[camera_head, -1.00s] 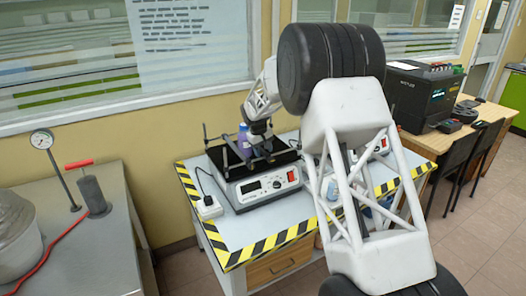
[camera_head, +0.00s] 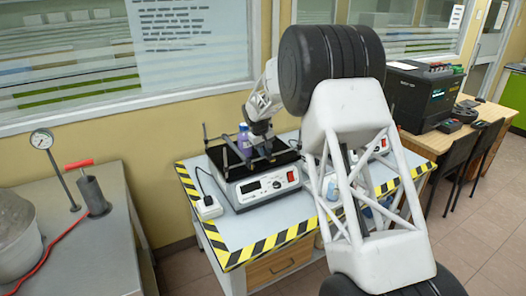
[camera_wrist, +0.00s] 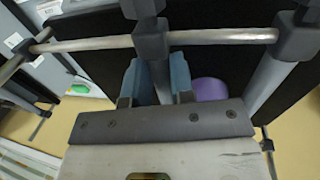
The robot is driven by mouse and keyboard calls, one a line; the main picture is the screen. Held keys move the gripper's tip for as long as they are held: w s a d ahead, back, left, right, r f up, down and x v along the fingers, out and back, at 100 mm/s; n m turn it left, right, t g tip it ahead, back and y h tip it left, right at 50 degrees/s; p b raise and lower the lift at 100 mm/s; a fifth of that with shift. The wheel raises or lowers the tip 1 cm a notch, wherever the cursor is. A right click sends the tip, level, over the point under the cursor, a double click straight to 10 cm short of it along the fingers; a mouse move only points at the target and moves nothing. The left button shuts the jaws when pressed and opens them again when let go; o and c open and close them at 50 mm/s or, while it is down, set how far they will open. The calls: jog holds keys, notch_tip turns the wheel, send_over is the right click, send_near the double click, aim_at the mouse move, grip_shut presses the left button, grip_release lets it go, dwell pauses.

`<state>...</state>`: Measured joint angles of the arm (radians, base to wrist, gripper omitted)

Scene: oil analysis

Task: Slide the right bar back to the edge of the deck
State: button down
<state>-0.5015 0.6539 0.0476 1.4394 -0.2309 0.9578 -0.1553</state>
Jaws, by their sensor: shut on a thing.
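The shaker (camera_head: 268,188) stands on a bench with a black deck (camera_head: 217,156) on top. In the wrist view a grey metal bar (camera_wrist: 220,37) with dark clamp blocks crosses above the black deck (camera_wrist: 90,62); I take it as the right bar. My gripper (camera_wrist: 155,90) has its two blue fingers shut around a grey part of this bar, below its middle block. In the head view my gripper (camera_head: 263,153) is low over the deck and hides much of the bar. A purple bottle (camera_head: 243,140) stands beside the gripper; it also shows in the wrist view (camera_wrist: 209,90).
The bench top (camera_head: 235,228) has yellow-black edge tape and a white power strip (camera_head: 209,207). My arm hides the bench's right part and most of a second device (camera_head: 381,146). A metal table (camera_head: 120,200) stands at the left. The wall and window are close behind.

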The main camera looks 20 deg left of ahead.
jog(key=w+d, duration=0.5)
jog(key=shift+w+d, duration=0.15)
jog(key=c, duration=1)
grip_release()
jog(key=shift+o, duration=0.2)
notch_tip(320, 180, up, 8)
jog(key=s+a, duration=0.1)
jog(key=shift+f, duration=0.15)
